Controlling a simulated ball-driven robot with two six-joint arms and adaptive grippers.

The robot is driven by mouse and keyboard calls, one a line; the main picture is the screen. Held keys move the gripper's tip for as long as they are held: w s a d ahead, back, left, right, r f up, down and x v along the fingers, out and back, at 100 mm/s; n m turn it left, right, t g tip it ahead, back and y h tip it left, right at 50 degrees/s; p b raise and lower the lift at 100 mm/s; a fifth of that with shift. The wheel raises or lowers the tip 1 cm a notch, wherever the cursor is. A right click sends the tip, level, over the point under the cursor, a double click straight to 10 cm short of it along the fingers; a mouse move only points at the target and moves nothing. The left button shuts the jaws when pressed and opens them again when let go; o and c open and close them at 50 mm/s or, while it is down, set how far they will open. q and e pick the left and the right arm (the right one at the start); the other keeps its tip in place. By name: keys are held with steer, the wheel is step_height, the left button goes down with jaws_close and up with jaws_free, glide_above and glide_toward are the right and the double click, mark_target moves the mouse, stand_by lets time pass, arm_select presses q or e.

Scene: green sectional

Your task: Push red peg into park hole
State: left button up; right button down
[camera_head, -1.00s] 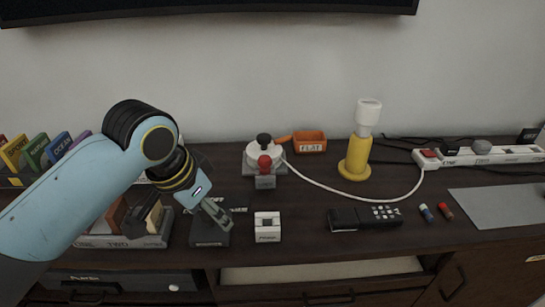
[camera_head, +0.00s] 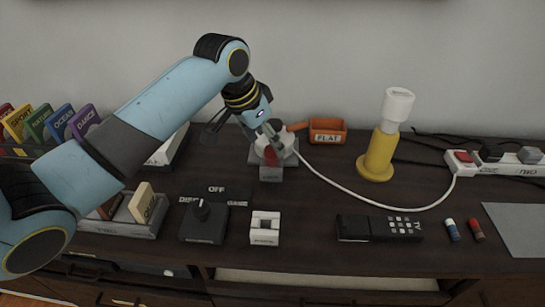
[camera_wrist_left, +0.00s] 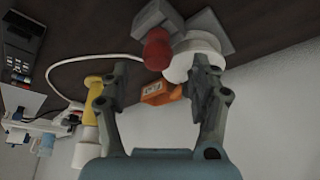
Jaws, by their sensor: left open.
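A red round-topped peg (camera_head: 271,156) stands at a grey block (camera_head: 271,174), in front of a white round part (camera_head: 286,139). In the left wrist view the red peg (camera_wrist_left: 157,48) shows just past the fingertips, next to the white disc (camera_wrist_left: 193,57). My left gripper (camera_head: 272,135) is over the white part, behind the peg. In the wrist view my left gripper (camera_wrist_left: 155,78) is open and empty. I cannot read which hole is labelled park. A white block with a square opening (camera_head: 265,229) stands nearer the front. My right gripper is out of view.
A white cord (camera_head: 370,204) loops across to a power strip (camera_head: 500,162). A black knob box (camera_head: 203,222) and a remote (camera_head: 380,228) are in front.

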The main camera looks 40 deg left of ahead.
mark_target(269, 148)
arm_select(q)
steer(key=x, duration=0.4)
steer(key=shift+s+f, duration=0.15)
steer(key=shift+s, duration=0.15)
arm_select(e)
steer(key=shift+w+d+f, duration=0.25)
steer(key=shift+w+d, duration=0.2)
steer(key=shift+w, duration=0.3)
arm_select(q)
steer(key=c, duration=1.2)
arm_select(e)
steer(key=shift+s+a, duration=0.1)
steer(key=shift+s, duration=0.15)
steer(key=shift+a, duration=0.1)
